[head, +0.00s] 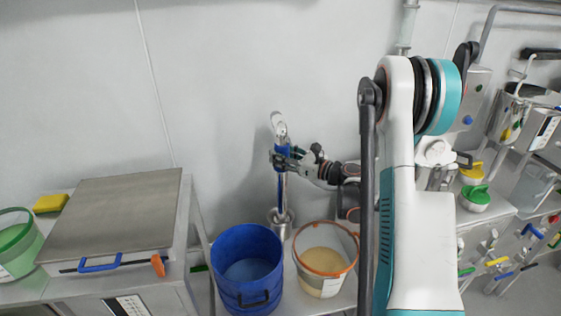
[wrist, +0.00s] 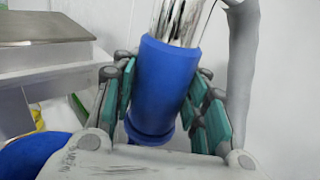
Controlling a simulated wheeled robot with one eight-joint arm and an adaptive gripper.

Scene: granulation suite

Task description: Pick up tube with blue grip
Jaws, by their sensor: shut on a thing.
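The tube with blue grip (head: 282,157) stands nearly upright in front of the wall in the head view, a metal tube with a blue sleeve around it. Its lower end is at a small metal cup (head: 280,222); I cannot tell whether it is inside or above it. My gripper (head: 284,160) is shut on the blue sleeve from the right. In the wrist view the blue grip (wrist: 163,85) lies between the teal pads of my gripper (wrist: 160,108), with bare metal above it. The tube's lower part is hidden in the wrist view.
A blue bucket (head: 226,297) and a white pail with orange rim (head: 315,283) stand below the gripper. A bench with a metal top (head: 115,215) is at left, with a yellow block (head: 50,203). Green-lidded (head: 476,197) and yellow-lidded containers stand at right.

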